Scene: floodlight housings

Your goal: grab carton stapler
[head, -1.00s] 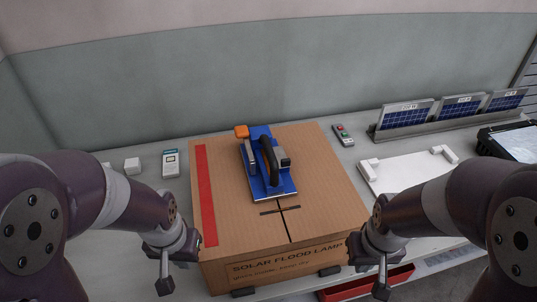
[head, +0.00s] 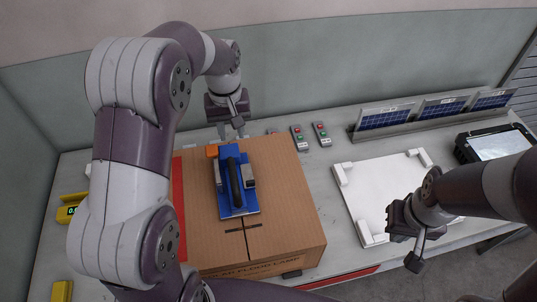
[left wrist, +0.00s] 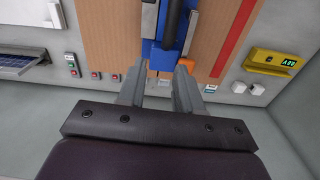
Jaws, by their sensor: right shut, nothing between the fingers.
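The carton stapler (head: 237,190) lies on the cardboard box (head: 283,205). My left gripper (head: 231,133) hangs at the far edge of the box, close behind the orange end. In the left wrist view the stapler (left wrist: 172,32) reaches toward the gap between the two spread fingers (left wrist: 160,82), which hold nothing; I cannot tell whether they touch it. My right gripper (head: 414,262) is shut and empty, out to the right near the table's front edge.
A white fixture plate (head: 380,190) lies right of the box. Small remotes (head: 321,134) lie behind the box. A yellow device (head: 68,212) sits at the left. My left arm covers the box's left side.

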